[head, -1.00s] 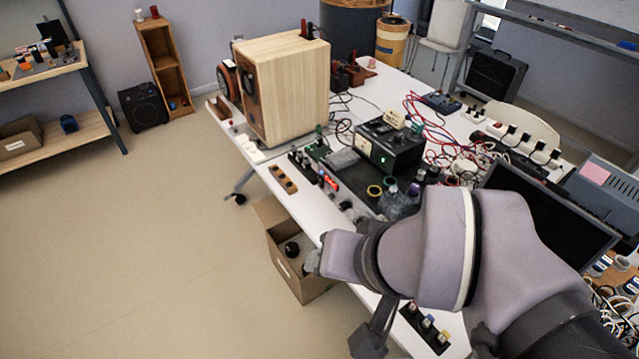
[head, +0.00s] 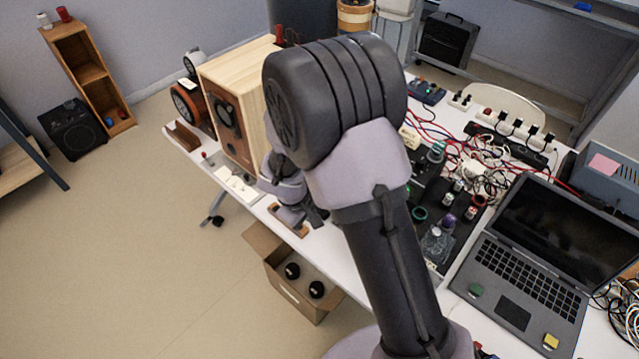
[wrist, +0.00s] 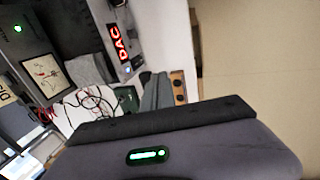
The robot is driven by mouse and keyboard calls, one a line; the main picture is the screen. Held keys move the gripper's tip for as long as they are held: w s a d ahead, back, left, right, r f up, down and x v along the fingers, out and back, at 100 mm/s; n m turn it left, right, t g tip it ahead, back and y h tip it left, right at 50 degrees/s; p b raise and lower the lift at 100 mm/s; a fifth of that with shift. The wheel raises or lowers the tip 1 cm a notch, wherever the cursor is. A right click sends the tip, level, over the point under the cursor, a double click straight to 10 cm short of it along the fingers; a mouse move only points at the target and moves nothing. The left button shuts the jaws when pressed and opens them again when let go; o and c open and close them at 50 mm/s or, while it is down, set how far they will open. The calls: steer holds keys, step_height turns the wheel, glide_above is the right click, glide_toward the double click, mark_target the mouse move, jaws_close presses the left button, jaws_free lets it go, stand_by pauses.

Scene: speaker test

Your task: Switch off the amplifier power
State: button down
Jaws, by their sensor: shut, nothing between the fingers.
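The amplifier appears to be the black box (wrist: 40,40) with a cream-faced meter and a lit green light, at the upper left of the wrist view. In the head view my arm hides most of that area, and only dark parts show to the arm's right. My gripper (head: 316,217) is low over the table's front edge, near the wooden strip (head: 290,222). In the wrist view my gripper (wrist: 156,84) is shut and empty, beside that strip with dark knobs (wrist: 178,88) and apart from the black box. The power switch cannot be made out.
A wooden speaker (head: 232,88) stands left of my arm. A laptop (head: 535,265) is open at the right, with tangled cables (head: 490,155) behind it. A lit red DAC label (wrist: 122,42) shows near my gripper. A cardboard box (head: 290,290) sits below the table edge.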

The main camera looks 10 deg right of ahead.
steer(key=b+x, duration=0.1)
steer(key=x, duration=0.2)
steer(key=b+x, duration=0.1)
steer(key=x, duration=0.2)
steer(key=b+x, duration=0.2)
steer(key=x, duration=0.1)
steer(key=shift+s+d+f, duration=0.15)
steer(key=shift+s+f, duration=0.05)
steer(key=shift+f, duration=0.2)
steer(key=w+d, duration=0.2)
steer(key=shift+d+f, duration=0.35)
steer(key=shift+f, duration=0.05)
steer(key=shift+w+d, duration=0.25)
steer(key=shift+d, duration=0.1)
